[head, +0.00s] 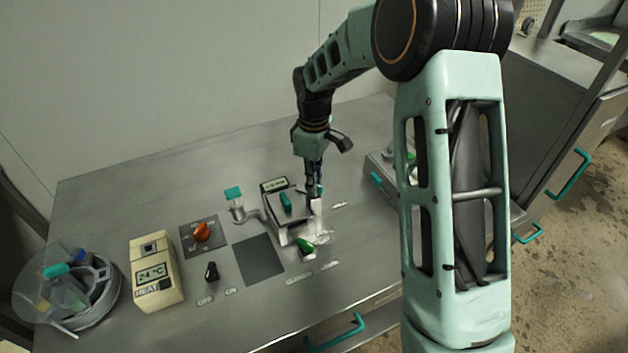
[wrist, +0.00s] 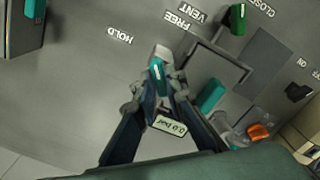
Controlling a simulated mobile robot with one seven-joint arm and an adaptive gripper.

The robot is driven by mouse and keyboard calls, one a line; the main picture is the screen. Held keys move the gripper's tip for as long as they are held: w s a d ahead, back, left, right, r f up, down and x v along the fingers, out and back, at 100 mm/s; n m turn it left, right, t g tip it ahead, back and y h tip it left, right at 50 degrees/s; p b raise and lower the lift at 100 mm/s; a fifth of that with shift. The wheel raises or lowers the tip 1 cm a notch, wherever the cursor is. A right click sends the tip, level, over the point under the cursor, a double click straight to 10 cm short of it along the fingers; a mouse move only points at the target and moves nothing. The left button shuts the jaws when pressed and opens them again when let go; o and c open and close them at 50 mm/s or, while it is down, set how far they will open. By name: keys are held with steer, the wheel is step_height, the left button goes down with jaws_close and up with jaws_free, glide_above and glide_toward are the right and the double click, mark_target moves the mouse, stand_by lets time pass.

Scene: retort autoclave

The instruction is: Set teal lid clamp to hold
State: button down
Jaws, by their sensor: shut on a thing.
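The teal lid clamp (wrist: 158,72) is a short lever with a teal grip and a grey end, in the wrist view. Its end lies between the HOLD (wrist: 118,35) and FREE (wrist: 183,18) labels, at neither word. My gripper (wrist: 160,88) is shut on the clamp, with a finger on each side. In the head view my gripper (head: 314,190) reaches down to the right side of the small autoclave lid (head: 290,207). There the fingers and glare hide most of the clamp. The lid carries its own teal handle (wrist: 211,95).
A green-handled valve (head: 306,244) stands in front of the lid. An orange knob (head: 202,232), a black switch (head: 211,271) and a cream heater box (head: 155,272) sit to the left. A metal box (head: 375,163) stands close to the right of my gripper.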

steer(key=n+p, duration=0.1)
steer(key=n, duration=0.3)
steer(key=shift+r+n, duration=0.1)
steer(key=shift+n, duration=0.2)
steer(key=shift+n+p, duration=0.9)
steer(key=shift+n, duration=1.6)
steer(key=c, duration=2)
jaws_free()
step_height(320, 180, up, 12)
steer(key=shift+f, duration=0.1)
